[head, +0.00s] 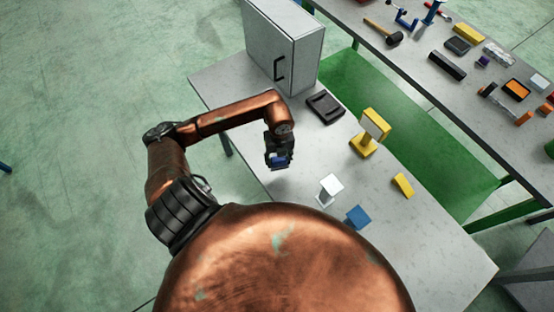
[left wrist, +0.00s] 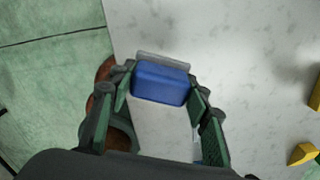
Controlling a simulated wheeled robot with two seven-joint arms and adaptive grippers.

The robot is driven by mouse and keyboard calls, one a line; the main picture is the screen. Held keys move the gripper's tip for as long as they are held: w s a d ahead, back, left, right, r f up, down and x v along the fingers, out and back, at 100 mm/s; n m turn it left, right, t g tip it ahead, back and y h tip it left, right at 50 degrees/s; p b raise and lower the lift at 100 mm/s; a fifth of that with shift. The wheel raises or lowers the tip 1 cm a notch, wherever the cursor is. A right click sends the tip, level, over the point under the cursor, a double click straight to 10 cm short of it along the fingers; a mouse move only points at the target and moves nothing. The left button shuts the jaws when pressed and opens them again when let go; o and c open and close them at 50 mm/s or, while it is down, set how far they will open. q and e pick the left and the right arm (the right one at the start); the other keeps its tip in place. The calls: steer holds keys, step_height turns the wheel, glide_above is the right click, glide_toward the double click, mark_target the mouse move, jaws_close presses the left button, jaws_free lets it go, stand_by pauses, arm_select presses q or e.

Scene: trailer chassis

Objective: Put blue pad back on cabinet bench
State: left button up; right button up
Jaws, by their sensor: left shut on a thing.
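My left gripper (head: 279,160) is shut on a small blue pad (head: 280,161) with a grey edge strip. In the left wrist view the blue pad (left wrist: 160,84) sits between the two fingertips of the gripper (left wrist: 160,88). The gripper holds it over the left part of the light grey bench (head: 235,85); its height above the top cannot be told. A grey cabinet (head: 285,45) with a dark handle stands at the bench's far left end. My right gripper is not in view.
A black tray-like item (head: 325,107), a yellow stand (head: 370,132), a white-topped stand (head: 329,189), a blue square piece (head: 357,217) and a yellow block (head: 403,184) stand on the bench. A second table (head: 410,55) with tools lies beyond. The bench's front right is clear.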

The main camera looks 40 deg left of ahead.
arm_select(q)
steer(key=f, duration=0.1)
steer(key=w+a+f, duration=0.1)
steer(key=f, duration=0.1)
steer(key=w+a+f, duration=0.1)
steer(key=shift+w+a+f, duration=0.15)
steer(key=shift+a+f, duration=0.05)
steer(key=shift+a, duration=0.05)
step_height(320, 180, down, 3)
steer(key=shift+a+r+p, duration=0.1)
steer(key=shift+p, duration=0.65)
steer(key=shift+w+f, duration=0.1)
steer(key=shift+f, duration=0.2)
steer(key=shift+f, duration=0.1)
steer(key=o, duration=1.1)
steer(key=shift+r, duration=0.25)
step_height(320, 180, up, 12)
steer(key=shift+f+b, duration=0.1)
steer(key=shift+b, duration=0.85)
